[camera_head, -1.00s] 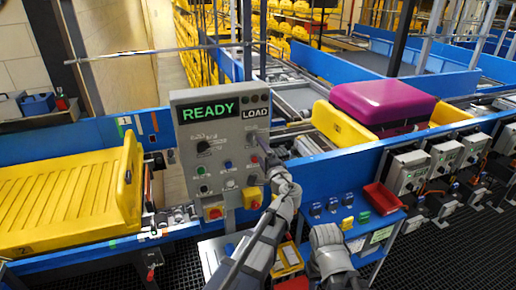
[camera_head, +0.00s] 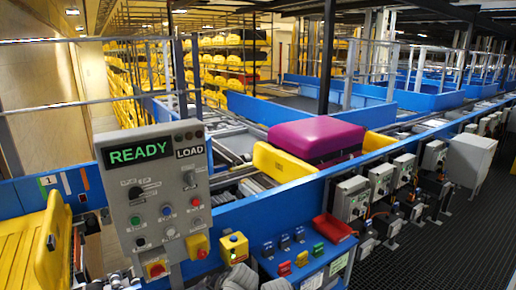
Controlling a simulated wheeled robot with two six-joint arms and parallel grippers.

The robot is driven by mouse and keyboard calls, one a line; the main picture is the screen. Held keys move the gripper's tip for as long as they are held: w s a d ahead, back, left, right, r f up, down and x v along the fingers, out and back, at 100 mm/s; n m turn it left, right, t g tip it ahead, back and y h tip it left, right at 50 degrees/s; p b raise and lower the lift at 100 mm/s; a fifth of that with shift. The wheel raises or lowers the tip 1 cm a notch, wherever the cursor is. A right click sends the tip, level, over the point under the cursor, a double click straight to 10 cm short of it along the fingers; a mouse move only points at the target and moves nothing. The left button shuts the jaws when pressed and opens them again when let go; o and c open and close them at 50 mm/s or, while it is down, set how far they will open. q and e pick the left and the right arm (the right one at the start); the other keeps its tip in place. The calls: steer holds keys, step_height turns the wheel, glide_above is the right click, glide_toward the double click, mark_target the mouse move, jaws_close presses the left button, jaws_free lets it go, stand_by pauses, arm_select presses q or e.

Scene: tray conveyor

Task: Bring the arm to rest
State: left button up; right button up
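Neither of my grippers shows in the head view. Only a small grey part of my own arm shows at the bottom edge, below the yellow button box (camera_head: 234,246). The grey control panel (camera_head: 150,222) stands at the left with a lit green READY display (camera_head: 140,152) and a LOAD label beside it. Nothing touches the panel's switches or buttons. A purple suitcase (camera_head: 312,135) lies on a yellow tray (camera_head: 282,166) on the conveyor.
Another yellow tray (camera_head: 35,250) is at the far left, cut off by the frame. A blue shelf (camera_head: 305,268) with a red bin (camera_head: 333,228) and small coloured blocks juts out at the bottom centre. Grey control boxes line the conveyor's right side. Dark floor (camera_head: 440,235) is clear at right.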

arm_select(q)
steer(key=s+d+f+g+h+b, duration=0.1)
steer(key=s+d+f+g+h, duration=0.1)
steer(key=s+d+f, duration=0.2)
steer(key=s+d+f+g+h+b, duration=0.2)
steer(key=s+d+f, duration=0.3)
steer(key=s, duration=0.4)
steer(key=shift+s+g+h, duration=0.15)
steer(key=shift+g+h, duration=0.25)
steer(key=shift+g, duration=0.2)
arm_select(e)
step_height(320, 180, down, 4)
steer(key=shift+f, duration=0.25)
